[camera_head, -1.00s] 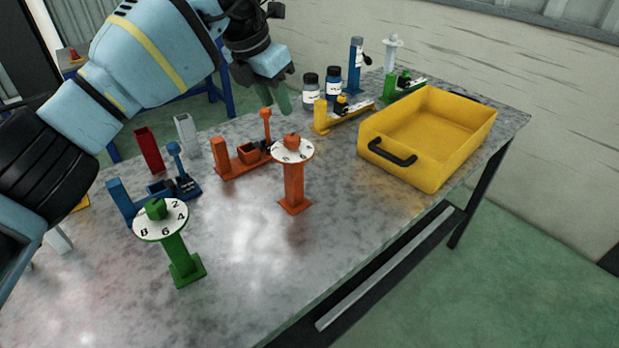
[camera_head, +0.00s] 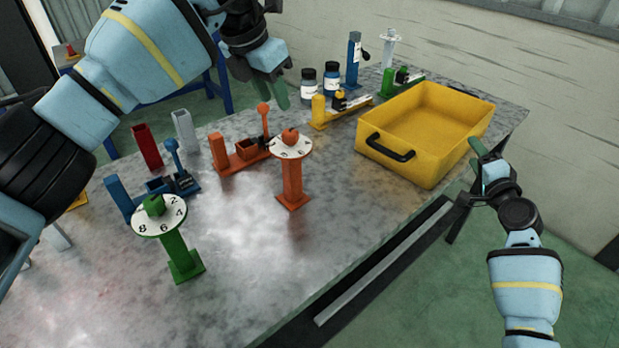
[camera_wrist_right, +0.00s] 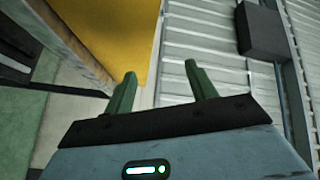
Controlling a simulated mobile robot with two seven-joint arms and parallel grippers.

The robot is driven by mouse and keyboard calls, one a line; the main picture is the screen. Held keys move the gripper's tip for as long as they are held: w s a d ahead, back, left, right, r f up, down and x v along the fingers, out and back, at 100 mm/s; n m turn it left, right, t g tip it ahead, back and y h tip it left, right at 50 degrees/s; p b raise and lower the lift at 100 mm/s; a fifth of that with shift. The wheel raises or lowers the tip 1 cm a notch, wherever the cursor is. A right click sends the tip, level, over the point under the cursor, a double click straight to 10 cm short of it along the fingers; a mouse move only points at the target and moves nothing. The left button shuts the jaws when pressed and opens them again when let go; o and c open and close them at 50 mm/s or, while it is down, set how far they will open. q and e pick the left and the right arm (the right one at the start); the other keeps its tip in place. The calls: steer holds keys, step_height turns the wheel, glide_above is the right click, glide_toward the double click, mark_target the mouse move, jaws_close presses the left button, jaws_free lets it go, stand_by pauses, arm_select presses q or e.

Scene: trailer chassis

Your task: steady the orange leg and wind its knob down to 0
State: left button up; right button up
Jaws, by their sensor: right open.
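The orange leg (camera_head: 292,183) stands upright on the metal table, with a white numbered dial (camera_head: 302,150) and an orange knob (camera_head: 290,137) on top. The dial's reading is too small to tell. My left gripper (camera_head: 277,92) is up and behind the orange leg, apart from it, with green fingers pointing down; its opening is not clear. My right gripper (camera_head: 480,160) is at the table's right edge beside the yellow tray, far from the leg. In the right wrist view its two green fingers (camera_wrist_right: 160,90) are apart with nothing between them.
A green leg with a numbered dial (camera_head: 165,225) stands at front left. Blue (camera_head: 125,200) and orange (camera_head: 222,155) fixtures stand behind. The yellow tray (camera_head: 430,170) fills the right side. Bottles (camera_head: 309,85) stand at the back. The table's front middle is clear.

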mark_target(287, 162)
steer(key=w+a+r+n+y, duration=0.2)
steer(key=a+y, duration=0.1)
steer(key=a, duration=0.3)
steer(key=w+a+r+n+y, duration=0.1)
steer(key=a+r+n+y, duration=0.15)
steer(key=a, duration=0.45)
steer(key=s+a+f+n+g+y, duration=0.1)
steer(key=s+a+f+n+y, duration=0.1)
steer(key=a+n, duration=0.3)
steer(key=s+a+f+n+g+y, duration=0.1)
steer(key=a+n, duration=0.5)
steer(key=a, duration=0.7)
steer(key=s+a+f+n+g+y, duration=0.2)
steer(key=a+n, duration=0.3)
steer(key=a, duration=0.4)
steer(key=shift+s+f+n+y, duration=0.15)
steer(key=shift+s+f+y, duration=0.1)
steer(key=shift+s, duration=0.2)
steer(key=shift+s+f+n+y, duration=0.1)
steer(key=shift+s+y, duration=0.1)
steer(key=shift+s, duration=0.2)
steer(key=shift+x, duration=3.85)
steer(key=shift+w, duration=0.1)
steer(key=shift+c, duration=0.3)
jaws_close()
